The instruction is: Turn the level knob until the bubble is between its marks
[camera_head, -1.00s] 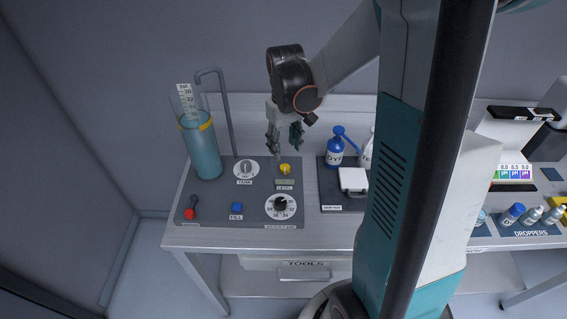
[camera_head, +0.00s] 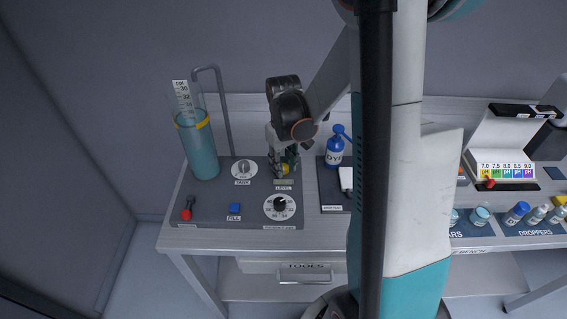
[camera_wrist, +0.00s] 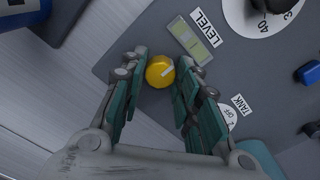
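The yellow level knob (camera_wrist: 160,72) has a pale pointer line and sits on the grey panel. My gripper (camera_wrist: 159,66) is open, its two fingertips on either side of the knob, with a small gap visible on the left. In the head view my gripper (camera_head: 284,164) points down over the knob and partly hides it. The level vial (camera_wrist: 195,40) is a pale greenish strip beside the LEVEL label. Its bubble and marks are too small to tell clearly. The vial also shows in the head view (camera_head: 284,182).
The panel also holds the TANK knob (camera_head: 244,168), a large numbered dial (camera_head: 281,204), a blue FILL button (camera_head: 234,208) and a red-knobbed lever (camera_head: 187,213). A water cylinder (camera_head: 199,150) stands left. A blue dye bottle (camera_head: 335,151) stands close on the right.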

